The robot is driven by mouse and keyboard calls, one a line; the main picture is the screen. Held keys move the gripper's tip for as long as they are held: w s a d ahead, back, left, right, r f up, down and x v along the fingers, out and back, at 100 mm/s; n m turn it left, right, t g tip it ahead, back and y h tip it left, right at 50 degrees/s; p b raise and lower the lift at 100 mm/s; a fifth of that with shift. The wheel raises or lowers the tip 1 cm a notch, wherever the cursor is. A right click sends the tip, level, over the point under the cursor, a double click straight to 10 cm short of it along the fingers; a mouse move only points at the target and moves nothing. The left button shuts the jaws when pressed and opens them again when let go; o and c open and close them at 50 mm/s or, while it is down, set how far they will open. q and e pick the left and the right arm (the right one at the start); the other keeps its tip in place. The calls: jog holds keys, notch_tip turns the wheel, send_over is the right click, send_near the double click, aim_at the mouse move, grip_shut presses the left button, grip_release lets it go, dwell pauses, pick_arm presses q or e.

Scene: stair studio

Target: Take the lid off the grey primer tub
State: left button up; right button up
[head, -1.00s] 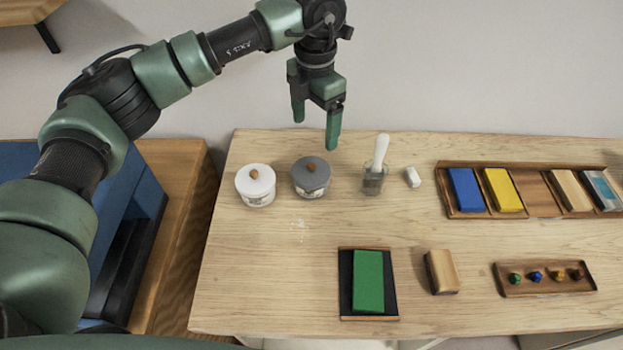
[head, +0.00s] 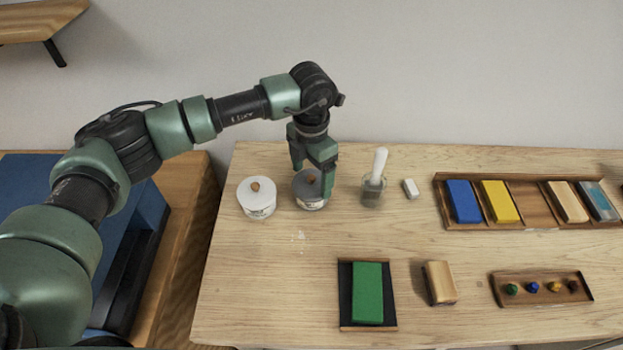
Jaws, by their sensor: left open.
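The grey primer tub (head: 310,203) stands upright near the back left of the table. Its grey lid (head: 303,188) is on it, with a brown knob (head: 312,179) on top. My left gripper (head: 313,183) is open, pointing down over the lid, with its fingertips close to the knob. One finger partly hides the right side of the lid. I cannot tell whether the fingers touch the knob. My right gripper is not in view.
A white lidded tub (head: 257,203) stands just left of the grey one. A glass with a white-handled tool (head: 374,183) and a small white block (head: 411,188) stand to the right. A green block on a dark tray (head: 345,322) lies in front. The table's front left is clear.

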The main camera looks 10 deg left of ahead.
aim_at(311, 177)
pick_arm(q)
jog(key=shift+s, duration=0.1)
grip_shut()
jog(key=shift+f, duration=0.1)
jog(key=shift+r, duration=0.45)
notch_tip(311, 177, up, 19)
jog(key=b, duration=0.5)
